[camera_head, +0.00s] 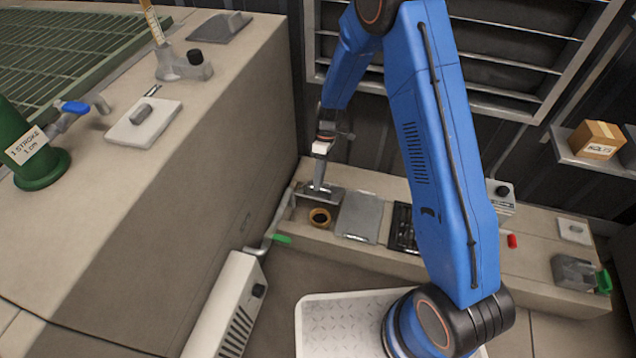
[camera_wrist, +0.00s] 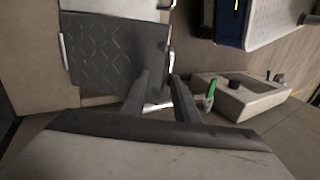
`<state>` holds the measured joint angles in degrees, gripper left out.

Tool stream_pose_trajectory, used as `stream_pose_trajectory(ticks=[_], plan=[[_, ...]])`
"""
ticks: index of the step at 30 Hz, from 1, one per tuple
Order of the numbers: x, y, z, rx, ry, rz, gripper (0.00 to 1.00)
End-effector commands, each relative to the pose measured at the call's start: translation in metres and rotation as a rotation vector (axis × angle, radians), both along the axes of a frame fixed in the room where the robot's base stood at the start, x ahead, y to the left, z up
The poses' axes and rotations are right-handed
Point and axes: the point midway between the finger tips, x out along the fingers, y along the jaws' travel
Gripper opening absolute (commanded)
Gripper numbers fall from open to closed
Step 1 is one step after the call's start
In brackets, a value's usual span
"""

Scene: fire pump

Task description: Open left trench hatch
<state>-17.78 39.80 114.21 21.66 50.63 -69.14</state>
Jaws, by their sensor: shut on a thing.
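The left trench hatch (camera_head: 322,196) is a small grey metal plate at the left end of the low beige bench. It looks tilted up, with an opening in front of it that shows a yellow-rimmed round thing (camera_head: 320,218). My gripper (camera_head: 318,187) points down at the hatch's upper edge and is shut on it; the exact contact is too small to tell. In the wrist view my gripper's two dark fingers (camera_wrist: 160,77) reach forward with a narrow gap. A diamond-plate cover (camera_wrist: 115,50) with side handles lies beyond them.
A flat grey plate (camera_head: 358,218) and a dark grate (camera_head: 403,227) lie right of the opening. A green-handled pipe (camera_head: 278,239) and a pale box (camera_head: 228,305) stand in front at left. A tall beige block (camera_head: 215,130) rises close on the left; a louvred wall is behind.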

Motion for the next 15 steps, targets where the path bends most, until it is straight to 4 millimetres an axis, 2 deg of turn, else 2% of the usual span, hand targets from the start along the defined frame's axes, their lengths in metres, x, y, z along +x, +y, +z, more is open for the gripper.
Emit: stream_pose_trajectory(ticks=[1, 8, 9, 15], plan=[[0.0067, -0.0028, -0.0028, -0.002, -0.015, -0.003, 0.0], [0.0063, -0.0029, -0.0032, -0.003, -0.015, -0.002, 0.0], [0.0064, -0.0029, -0.0032, -0.002, -0.015, -0.003, 0.31], [0.0046, -0.0021, -0.0026, -0.002, -0.012, -0.002, 0.31]])
